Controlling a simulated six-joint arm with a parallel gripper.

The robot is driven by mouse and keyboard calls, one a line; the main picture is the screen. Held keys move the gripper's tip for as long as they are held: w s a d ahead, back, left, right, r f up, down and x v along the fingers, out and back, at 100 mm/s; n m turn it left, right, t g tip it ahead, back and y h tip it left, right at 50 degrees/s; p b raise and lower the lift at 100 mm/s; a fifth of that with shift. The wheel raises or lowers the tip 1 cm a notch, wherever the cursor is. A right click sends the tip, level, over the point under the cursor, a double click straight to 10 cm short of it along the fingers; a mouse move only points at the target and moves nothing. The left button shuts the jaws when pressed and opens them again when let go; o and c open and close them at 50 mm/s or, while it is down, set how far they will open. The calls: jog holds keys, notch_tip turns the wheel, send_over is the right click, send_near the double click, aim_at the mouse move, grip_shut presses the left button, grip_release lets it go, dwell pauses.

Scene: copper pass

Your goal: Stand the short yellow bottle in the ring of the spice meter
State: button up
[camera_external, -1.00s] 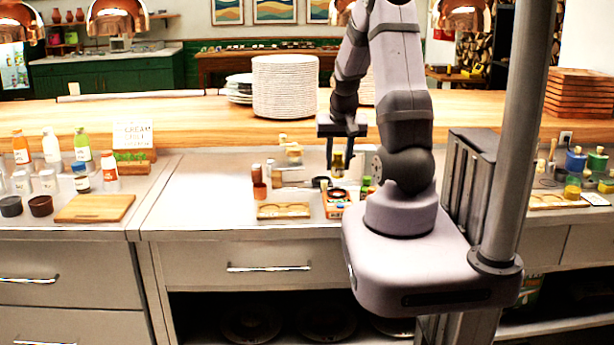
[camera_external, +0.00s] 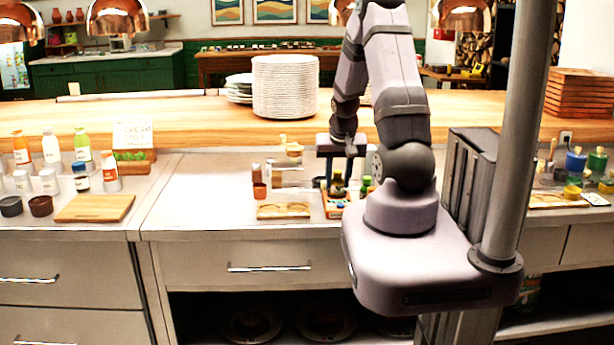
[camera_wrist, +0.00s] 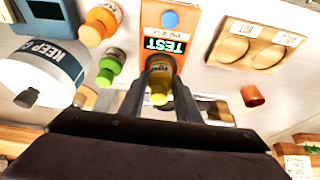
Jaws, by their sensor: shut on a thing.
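My gripper (camera_external: 338,172) is shut on the short yellow bottle (camera_external: 338,187), low over the orange spice meter (camera_external: 333,211). In the wrist view the bottle's yellow cap (camera_wrist: 160,98) points toward the camera, and my gripper's fingers (camera_wrist: 163,84) lie on both sides of its body. The orange meter (camera_wrist: 148,14) with its blue button and TEST screen lies just beyond the bottle. The bottle looks about upright. The bottle and fingers hide most of the ring, so I cannot tell whether the bottle's base is inside it or touching the meter.
A green-capped bottle (camera_wrist: 108,70) and an orange-capped bottle (camera_wrist: 98,25) stand left of the meter in the wrist view. A wooden two-hollow tray (camera_wrist: 262,44) and a small red-brown cup (camera_wrist: 252,95) are at right.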

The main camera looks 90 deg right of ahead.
jog(key=shift+f, duration=0.15)
jog(key=o, duration=0.8)
jog(key=shift+v, duration=0.75)
jog(key=b+v, duration=0.2)
jog(key=v, duration=0.9)
jog(key=shift+f, duration=0.1)
